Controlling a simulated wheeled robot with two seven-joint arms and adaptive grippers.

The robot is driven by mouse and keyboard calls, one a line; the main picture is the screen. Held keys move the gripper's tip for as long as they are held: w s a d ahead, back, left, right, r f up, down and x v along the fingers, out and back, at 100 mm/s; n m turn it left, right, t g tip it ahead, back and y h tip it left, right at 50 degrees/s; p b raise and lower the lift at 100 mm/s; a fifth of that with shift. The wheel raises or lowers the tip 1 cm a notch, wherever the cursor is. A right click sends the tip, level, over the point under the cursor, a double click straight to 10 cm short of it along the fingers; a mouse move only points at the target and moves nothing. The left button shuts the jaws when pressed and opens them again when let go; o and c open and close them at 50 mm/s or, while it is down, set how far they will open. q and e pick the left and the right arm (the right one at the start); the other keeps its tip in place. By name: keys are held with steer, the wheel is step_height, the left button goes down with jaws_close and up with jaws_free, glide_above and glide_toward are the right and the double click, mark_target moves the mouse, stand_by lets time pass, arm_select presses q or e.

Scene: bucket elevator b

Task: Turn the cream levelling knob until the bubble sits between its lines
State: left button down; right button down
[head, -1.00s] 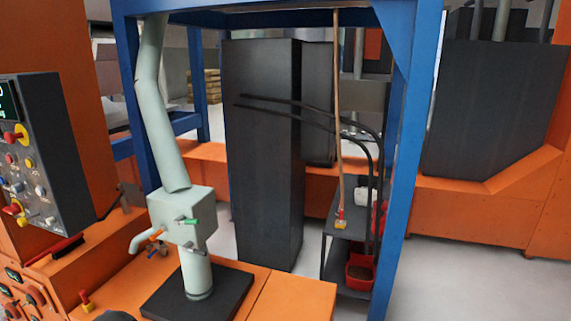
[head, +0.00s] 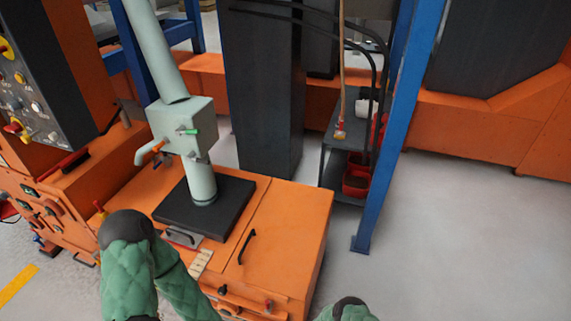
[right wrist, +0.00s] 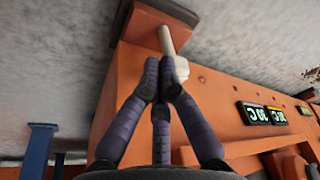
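A pale cream post (right wrist: 166,40) with a wider cream piece (right wrist: 182,70) beside it shows in the right wrist view; I cannot tell which part is the levelling knob. My right gripper (right wrist: 160,78) points at it, its dark fingers drawn towards each other at the tips. The cream piece lies behind or beside the fingertips; contact cannot be told. In the head view, a small grey fitting (head: 183,237) sits at the black plate's front edge, with a striped cream strip (head: 200,263) below it. No bubble can be made out. My left gripper is out of view.
The orange cabinet (head: 285,232) carries a black plate (head: 240,192) and a pale green column (head: 199,182). A control panel (head: 40,80) stands at the left, a blue post (head: 385,150) at the right. Grey floor (head: 450,240) is clear at the right.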

steer(key=shift+w+a+p+v, duration=0.15)
steer(key=shift+p+v, duration=0.3)
steer(key=shift+v, duration=0.35)
steer(key=shift+w+a+p+v, duration=0.1)
steer(key=shift+p+v, duration=0.3)
steer(key=shift+v, duration=0.35)
steer(key=shift+w+a+p+v, duration=0.15)
steer(key=shift+p+v, duration=0.3)
steer(key=shift+v, duration=0.35)
steer(key=shift+d+r, duration=0.1)
